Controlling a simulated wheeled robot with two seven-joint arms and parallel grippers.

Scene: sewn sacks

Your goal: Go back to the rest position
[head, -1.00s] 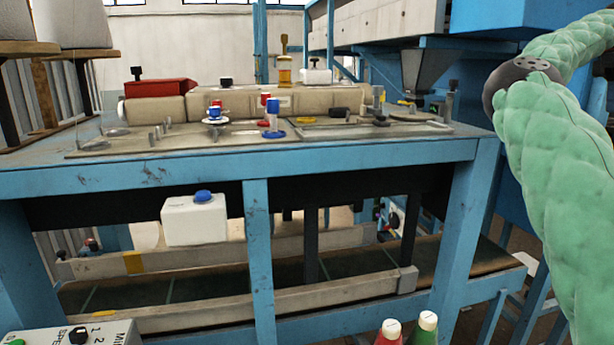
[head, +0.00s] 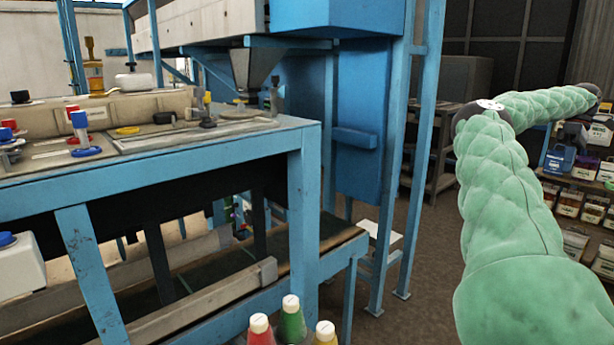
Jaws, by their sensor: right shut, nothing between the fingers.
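My right arm, in its green padded cover, reaches up from the lower right and bends away toward the far right in the head view. My right gripper (head: 570,137) is small and dark at its far end, in front of the shelves. It is shut and holds nothing. Its fingers are hard to make out against the clutter. My left gripper and left arm are not in view.
Stocked shelves (head: 560,182) are at far right. Floor (head: 405,290) shows between table and arm.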

